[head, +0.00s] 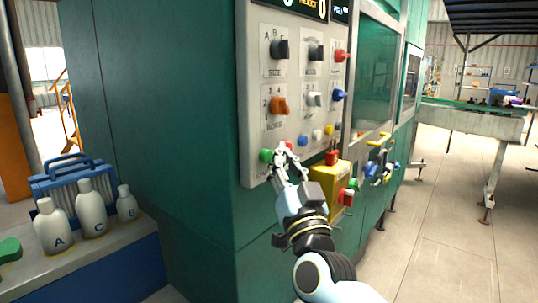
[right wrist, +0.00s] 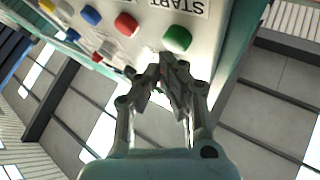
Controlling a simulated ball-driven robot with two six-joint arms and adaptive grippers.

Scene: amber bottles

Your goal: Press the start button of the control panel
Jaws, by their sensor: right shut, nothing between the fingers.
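The control panel (head: 252,110) is a light grey plate on the side of a green machine, with knobs and coloured buttons. The green button (head: 266,155) sits at its lower left corner. In the right wrist view the green button (right wrist: 177,39) stands beside an upside-down START label (right wrist: 181,5). My left gripper is out of view.
A yellow box (head: 331,180) with a red button projects right of my gripper. White bottles labelled A (head: 55,228), C (head: 91,208) and B (head: 126,204) stand on a ledge at left, by a blue crate (head: 68,181). Open floor lies at right.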

